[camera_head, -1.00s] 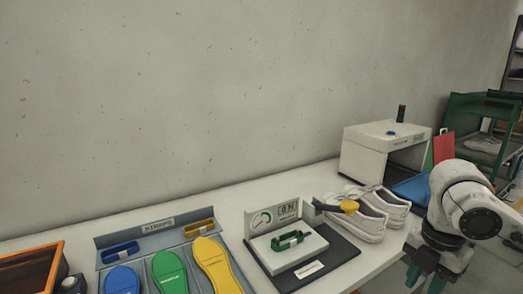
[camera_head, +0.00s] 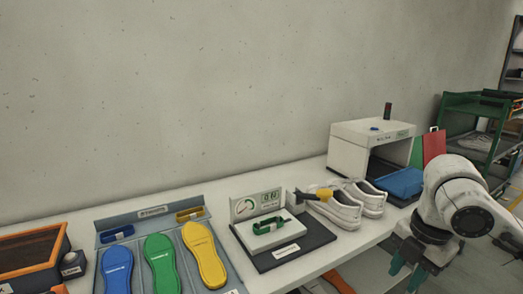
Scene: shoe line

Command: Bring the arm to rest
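My arm (camera_head: 462,205) is folded at the lower right, white with a dark round joint cap. My gripper (camera_head: 406,278) hangs below it at the bottom edge, past the bench's front right corner. Its two dark green fingers point down and stand apart with nothing seen between them. The lower ends are partly cut off by the frame.
The white bench (camera_head: 300,262) carries blue, green (camera_head: 161,262) and yellow insoles, a scale (camera_head: 275,240) with a green lace bundle, white shoes (camera_head: 345,205), and a white box machine (camera_head: 365,140) with a blue tray (camera_head: 398,183). A green rack (camera_head: 480,115) stands behind right.

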